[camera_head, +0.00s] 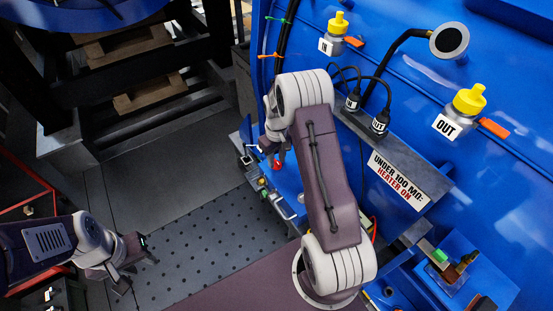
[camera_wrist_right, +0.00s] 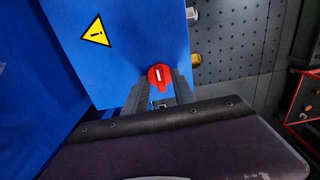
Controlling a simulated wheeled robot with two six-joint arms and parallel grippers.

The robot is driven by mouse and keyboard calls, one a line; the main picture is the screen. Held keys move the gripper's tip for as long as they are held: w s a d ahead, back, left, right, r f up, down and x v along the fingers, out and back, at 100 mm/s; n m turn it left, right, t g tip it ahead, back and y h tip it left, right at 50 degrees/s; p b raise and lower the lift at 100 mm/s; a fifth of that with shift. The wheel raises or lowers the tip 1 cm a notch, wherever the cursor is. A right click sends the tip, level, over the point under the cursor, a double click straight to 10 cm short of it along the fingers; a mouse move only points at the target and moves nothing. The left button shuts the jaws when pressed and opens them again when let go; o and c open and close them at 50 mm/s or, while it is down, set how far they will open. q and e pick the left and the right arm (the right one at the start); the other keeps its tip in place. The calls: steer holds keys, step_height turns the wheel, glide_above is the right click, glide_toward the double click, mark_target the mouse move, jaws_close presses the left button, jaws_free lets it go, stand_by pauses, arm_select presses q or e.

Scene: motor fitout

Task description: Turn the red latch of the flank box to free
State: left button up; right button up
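The red latch (camera_wrist_right: 160,75) is a round knob with a white mark, at the edge of the blue flank box (camera_wrist_right: 125,45) in the right wrist view. The mark stands upright there. The latch also shows small and partly hidden in the head view (camera_head: 277,164). My right gripper (camera_wrist_right: 159,88) has its fingers apart, one on each side of the latch; I cannot tell whether they touch it. In the head view the right gripper (camera_head: 272,152) points down at the box. My left gripper (camera_head: 138,274) is open and empty at the lower left.
A blue machine wall with IN and OUT ports (camera_head: 448,126) fills the right. A grey bracket with two black plugs (camera_head: 379,123) lies right of my right arm. The box bears a yellow warning triangle (camera_wrist_right: 96,33). The perforated floor (camera_head: 200,245) between the arms is clear.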

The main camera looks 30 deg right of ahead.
mark_target(276, 161)
step_height(276, 161, up, 9)
steer(key=shift+b, duration=0.45)
stand_by(0.3)
